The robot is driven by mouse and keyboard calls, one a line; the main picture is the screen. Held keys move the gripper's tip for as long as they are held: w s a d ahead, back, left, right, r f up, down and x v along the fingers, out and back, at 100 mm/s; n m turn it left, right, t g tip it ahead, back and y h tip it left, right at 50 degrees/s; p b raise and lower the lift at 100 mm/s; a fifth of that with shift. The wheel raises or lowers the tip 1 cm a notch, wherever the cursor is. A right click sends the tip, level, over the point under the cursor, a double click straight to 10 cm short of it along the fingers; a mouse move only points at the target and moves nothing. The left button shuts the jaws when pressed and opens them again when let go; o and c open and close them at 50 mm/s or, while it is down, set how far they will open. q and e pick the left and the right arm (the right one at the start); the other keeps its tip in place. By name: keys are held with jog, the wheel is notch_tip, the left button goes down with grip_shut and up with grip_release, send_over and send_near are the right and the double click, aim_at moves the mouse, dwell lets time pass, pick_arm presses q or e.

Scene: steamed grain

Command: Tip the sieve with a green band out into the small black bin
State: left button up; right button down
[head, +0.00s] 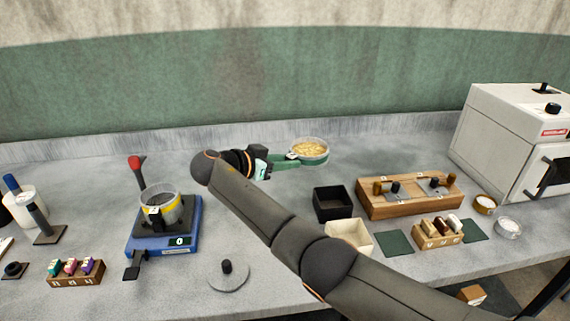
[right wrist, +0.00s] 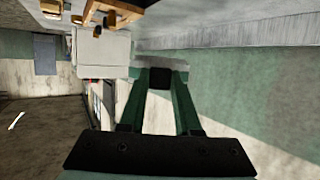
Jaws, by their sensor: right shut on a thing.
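The sieve with a green band (head: 313,158) is a round, clear-walled cup with yellowish grain in it. It looks about upright, held above the back of the counter. My right gripper (head: 288,160) is shut on its left side, with green fingers. In the right wrist view the fingers (right wrist: 160,75) close on a dark block, and the sieve's cup cannot be made out there. The small black bin (head: 335,214) stands open on the counter, nearer than the sieve and slightly right of it in the picture. My left gripper is not in view.
A cream bin (head: 350,247) stands just in front of the black bin. A wooden stand (head: 410,203) is to its right. A sieve with a yellow band (head: 160,210) sits on a blue scale (head: 150,247) at left. A white oven (head: 510,135) is at far right.

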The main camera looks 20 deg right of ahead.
aim_at(318, 165)
jog(key=m+y+p, duration=0.1)
jog(key=p, duration=0.1)
jog(key=d+m+y+p, duration=0.1)
jog(key=y+p, duration=0.1)
jog(key=shift+s+d+f+t, duration=0.1)
jog(key=shift+s+d+t, duration=0.05)
jog(key=shift+s+t, duration=0.2)
jog(key=s+d+m+y, duration=0.1)
jog(key=d+y, duration=0.1)
jog(key=s+d+m+t+y, duration=0.1)
jog(key=d+y, duration=0.1)
jog(key=s+d+m+t+y, duration=0.1)
jog(key=d+y, duration=0.1)
jog(key=shift+y, duration=0.4)
jog(key=s+d+r+m+t+y, duration=0.1)
jog(key=s+d+m+t+y, duration=0.1)
jog(key=d+y, duration=0.3)
jog(key=shift+s+d+r+m+t, duration=0.25)
jog(key=shift+r+m+t, duration=0.1)
jog(key=shift+m+t, duration=0.25)
